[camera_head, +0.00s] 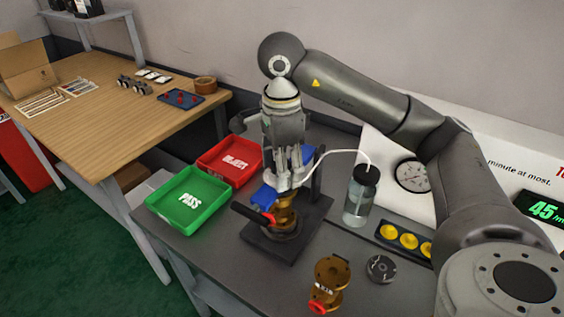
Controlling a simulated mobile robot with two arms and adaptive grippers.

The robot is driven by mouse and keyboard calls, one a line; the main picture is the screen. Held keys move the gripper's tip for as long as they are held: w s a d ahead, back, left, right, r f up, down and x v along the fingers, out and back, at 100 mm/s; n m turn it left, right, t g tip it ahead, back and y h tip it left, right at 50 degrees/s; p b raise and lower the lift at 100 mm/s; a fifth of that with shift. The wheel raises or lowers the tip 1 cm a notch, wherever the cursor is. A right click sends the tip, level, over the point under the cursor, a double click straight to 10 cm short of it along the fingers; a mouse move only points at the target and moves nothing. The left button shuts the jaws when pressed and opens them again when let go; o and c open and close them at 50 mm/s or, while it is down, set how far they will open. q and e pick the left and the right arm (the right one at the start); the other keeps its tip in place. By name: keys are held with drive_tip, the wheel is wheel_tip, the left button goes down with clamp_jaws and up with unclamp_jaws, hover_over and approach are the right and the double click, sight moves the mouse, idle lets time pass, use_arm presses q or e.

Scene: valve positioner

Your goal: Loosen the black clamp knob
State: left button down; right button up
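A brass valve (285,216) with a red ring sits in a dark clamp fixture (283,248) on the grey bench. A black bar-like handle (249,214) sticks out at the fixture's left. My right gripper (289,184) points down above the valve, close to the blue parts of the fixture. Its fingers overlap the fixture's top, so contact and opening are unclear. My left gripper is not in view.
A green PASS tray (176,222) and a red REJECT tray (206,166) stand left of the fixture. A bottle (357,206) with a white tube stands to the right. A second brass valve (331,277) and a dark disc (381,268) lie in front. A wooden table (95,140) is at left.

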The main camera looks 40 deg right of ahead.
clamp_jaws()
drive_tip(key=shift+f+n+b, duration=0.2)
drive_tip(key=shift+n+b, duration=0.15)
drive_tip(key=shift+n, duration=0.25)
drive_tip(key=n, duration=0.6)
drive_tip(key=shift+s+b, duration=0.1)
drive_tip(key=shift+b, duration=0.25)
drive_tip(key=n, duration=0.6)
drive_tip(key=shift+n+b, duration=0.3)
drive_tip(key=shift+b, duration=0.05)
drive_tip(key=shift+o, duration=0.3)
unclamp_jaws()
drive_tip(key=shift+r, duration=0.1)
wheel_tip(320, 180, up, 6)
drive_tip(key=p, duration=0.5)
drive_tip(key=shift+r+p, duration=0.1)
drive_tip(key=shift+p, duration=0.25)
